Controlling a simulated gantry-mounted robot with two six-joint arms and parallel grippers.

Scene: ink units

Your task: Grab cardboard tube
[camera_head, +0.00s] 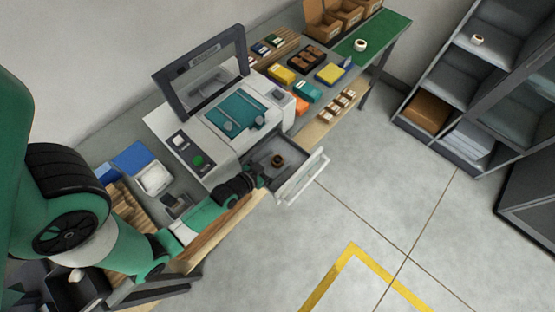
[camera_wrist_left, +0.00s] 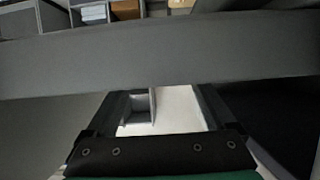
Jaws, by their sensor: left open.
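A small brown ring-shaped tube (camera_head: 277,160), likely the cardboard tube, sits in the open drawer (camera_head: 307,176) at the front of the white machine. My left gripper (camera_head: 260,178) reaches in from the left, at the drawer's near left side, apart from the tube and a little to its left. In the left wrist view my left gripper (camera_wrist_left: 157,108) has its dark fingers spread with nothing clearly between them. The tube cannot be made out in that view. My right gripper is not in view.
The white machine (camera_head: 180,150) has a raised dark-framed lid (camera_head: 203,70). White rolls lie on the green mat (camera_head: 385,40) and on the grey shelf (camera_head: 477,39). A blue box (camera_head: 136,157) stands left of the machine. The floor in front of the drawer is clear.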

